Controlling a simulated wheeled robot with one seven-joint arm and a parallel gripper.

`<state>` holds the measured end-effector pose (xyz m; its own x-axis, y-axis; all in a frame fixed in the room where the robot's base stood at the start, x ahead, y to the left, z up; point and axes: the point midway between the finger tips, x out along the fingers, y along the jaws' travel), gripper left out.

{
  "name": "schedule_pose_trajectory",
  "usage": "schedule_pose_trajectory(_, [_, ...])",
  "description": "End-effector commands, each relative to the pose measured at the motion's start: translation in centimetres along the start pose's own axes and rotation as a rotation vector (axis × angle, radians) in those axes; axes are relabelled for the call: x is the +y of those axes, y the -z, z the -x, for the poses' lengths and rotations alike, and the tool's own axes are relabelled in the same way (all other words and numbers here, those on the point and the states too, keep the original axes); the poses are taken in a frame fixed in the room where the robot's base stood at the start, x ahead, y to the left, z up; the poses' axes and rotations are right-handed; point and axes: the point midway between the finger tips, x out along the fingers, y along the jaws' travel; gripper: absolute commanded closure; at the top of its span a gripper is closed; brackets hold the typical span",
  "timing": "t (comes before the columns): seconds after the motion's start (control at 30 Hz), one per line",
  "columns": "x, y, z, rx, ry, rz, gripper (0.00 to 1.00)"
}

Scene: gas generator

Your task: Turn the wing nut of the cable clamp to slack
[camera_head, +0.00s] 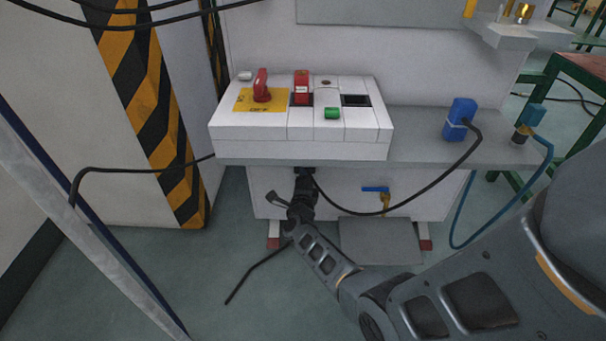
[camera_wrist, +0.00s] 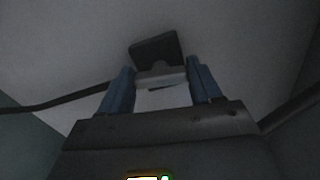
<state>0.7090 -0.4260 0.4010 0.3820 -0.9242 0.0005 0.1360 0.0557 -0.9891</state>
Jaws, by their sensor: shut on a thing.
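In the wrist view, the cable clamp (camera_wrist: 155,49) is a dark block on the pale underside of the control box. A light grey bar below it, which looks like the wing nut (camera_wrist: 163,78), sits between the two blue fingers of my gripper (camera_wrist: 161,83). The fingers are shut on it from both sides. In the head view, my gripper (camera_head: 304,180) points up under the front edge of the white control box (camera_head: 300,149). The box hides the clamp and wing nut there, and the nut's exact turn angle cannot be told.
A black cable (camera_head: 135,168) runs left from under the box, and another (camera_head: 440,175) hangs to the right up to a blue plug (camera_head: 460,115). A yellow-black striped post (camera_head: 150,110) stands at left. A blue-handled valve (camera_head: 376,189) is right of my gripper.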

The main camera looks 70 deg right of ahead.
Motion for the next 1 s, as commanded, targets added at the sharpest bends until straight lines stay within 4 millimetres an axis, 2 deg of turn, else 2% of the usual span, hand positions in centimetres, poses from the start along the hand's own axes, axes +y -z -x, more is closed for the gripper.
schedule_pose_trajectory(1.0, [0.51,0.14,0.08,-0.004,-0.003,0.966,0.67])
